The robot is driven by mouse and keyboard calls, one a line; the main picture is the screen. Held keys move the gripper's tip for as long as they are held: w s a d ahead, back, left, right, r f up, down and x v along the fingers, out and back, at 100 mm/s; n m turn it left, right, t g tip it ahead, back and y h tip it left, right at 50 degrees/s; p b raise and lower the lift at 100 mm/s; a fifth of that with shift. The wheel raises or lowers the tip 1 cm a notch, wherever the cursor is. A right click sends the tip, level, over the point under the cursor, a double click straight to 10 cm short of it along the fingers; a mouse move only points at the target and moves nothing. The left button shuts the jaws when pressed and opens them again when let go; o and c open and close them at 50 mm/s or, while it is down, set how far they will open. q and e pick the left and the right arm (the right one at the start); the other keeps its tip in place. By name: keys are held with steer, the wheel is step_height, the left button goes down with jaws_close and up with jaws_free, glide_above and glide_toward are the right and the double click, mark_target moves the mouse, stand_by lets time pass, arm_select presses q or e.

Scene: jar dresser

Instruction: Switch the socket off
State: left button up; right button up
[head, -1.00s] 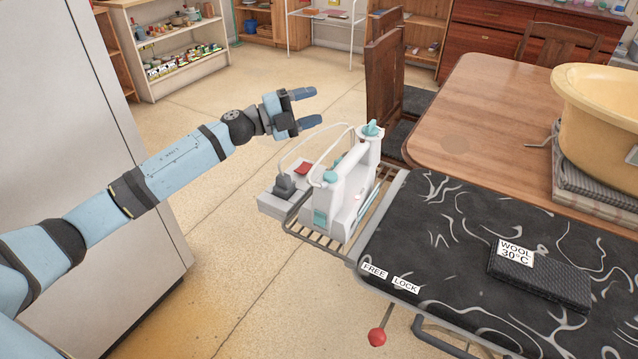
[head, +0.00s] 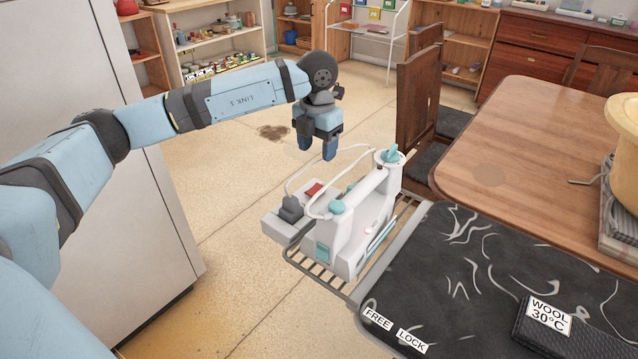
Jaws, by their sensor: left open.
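The socket (head: 276,228) is a pale box at the ironing board's left end, beside the iron. A red switch (head: 314,189) is on its top, and a dark grey plug (head: 290,208) sits in it with a white cord. I cannot tell the switch's position. My left gripper (head: 317,150) is open and empty, with its blue fingers pointing down. In the picture it is just above the red switch, apart from it. My right gripper is out of view.
A white and teal iron (head: 355,222) stands on the wire rack (head: 322,277), with its cord looping near my gripper. The black patterned ironing board (head: 450,290) lies to the right. A wooden table (head: 540,150) and chair (head: 416,110) stand behind. A pale cabinet (head: 110,130) is at left.

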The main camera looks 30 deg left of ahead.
mark_target(318, 187)
arm_select(q)
step_height(318, 187, down, 10)
steer(key=shift+r+b, duration=0.15)
steer(key=shift+b, duration=0.4)
steer(key=shift+f, duration=0.35)
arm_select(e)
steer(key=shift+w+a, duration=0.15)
